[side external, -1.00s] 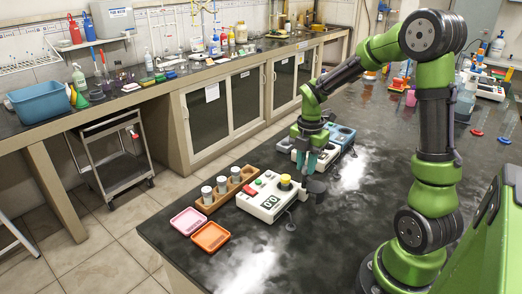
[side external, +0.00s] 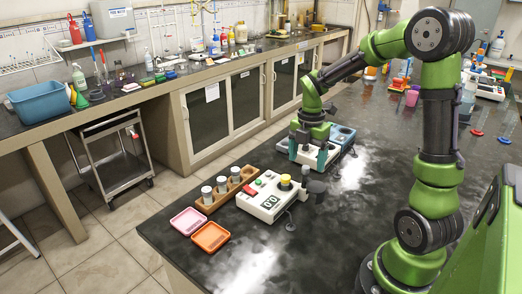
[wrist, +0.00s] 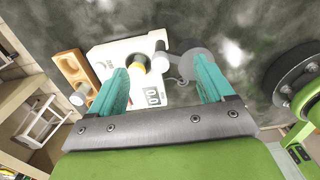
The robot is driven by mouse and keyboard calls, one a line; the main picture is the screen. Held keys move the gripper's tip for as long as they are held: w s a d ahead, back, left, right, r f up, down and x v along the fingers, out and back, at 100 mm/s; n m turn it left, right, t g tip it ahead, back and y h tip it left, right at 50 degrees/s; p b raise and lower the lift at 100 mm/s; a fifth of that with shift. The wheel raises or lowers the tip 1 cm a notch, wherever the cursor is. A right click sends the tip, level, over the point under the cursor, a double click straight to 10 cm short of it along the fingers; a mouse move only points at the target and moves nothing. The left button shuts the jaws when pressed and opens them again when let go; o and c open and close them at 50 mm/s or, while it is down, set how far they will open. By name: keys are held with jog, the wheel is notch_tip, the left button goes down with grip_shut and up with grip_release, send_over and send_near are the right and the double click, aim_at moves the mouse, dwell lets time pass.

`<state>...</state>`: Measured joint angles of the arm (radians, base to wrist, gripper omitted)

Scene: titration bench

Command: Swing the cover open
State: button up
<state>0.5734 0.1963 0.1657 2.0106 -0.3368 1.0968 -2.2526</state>
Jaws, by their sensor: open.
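My gripper (side external: 309,160) is open and empty, with two teal fingers. In the side view it hangs beyond the white box with a digital display (side external: 266,203), in front of a second white unit. In the wrist view the fingers (wrist: 160,85) are spread apart, with the display box between and beyond them. The box carries a yellow knob (side external: 285,181) and a red button (side external: 252,190). A dark grey round part (side external: 316,187) sits beside the box; it also shows in the wrist view (wrist: 196,62). I cannot tell for certain which part is the cover.
A wooden rack with several vials (side external: 207,195) stands left of the box. A pink tray (side external: 188,220) and an orange tray (side external: 210,237) lie near the bench edge. A unit with blue round wells (side external: 343,131) stands behind.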

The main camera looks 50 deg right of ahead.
jog(key=shift+r, duration=2.45)
jog(key=shift+w+m, duration=0.1)
jog(key=shift+m, duration=1)
jog(key=shift+s+a+f+m, duration=0.1)
jog(key=shift+f+m, duration=0.05)
jog(key=shift+m, duration=0.45)
jog(key=shift+s+a+f+m, duration=0.1)
jog(key=shift+f+m, duration=0.05)
jog(key=shift+m, duration=0.45)
jog(key=s+a+r+m+t+y, duration=0.1)
jog(key=s+a+r+m+t, duration=0.2)
jog(key=a+m, duration=0.5)
jog(key=s+a+r+m+t+y, duration=0.1)
jog(key=s+a+r+m+t, duration=0.3)
jog(key=a+m, duration=0.5)
jog(key=shift+s+a+r, duration=0.2)
jog(key=shift+s+r, duration=0.2)
jog(key=shift+s, duration=0.3)
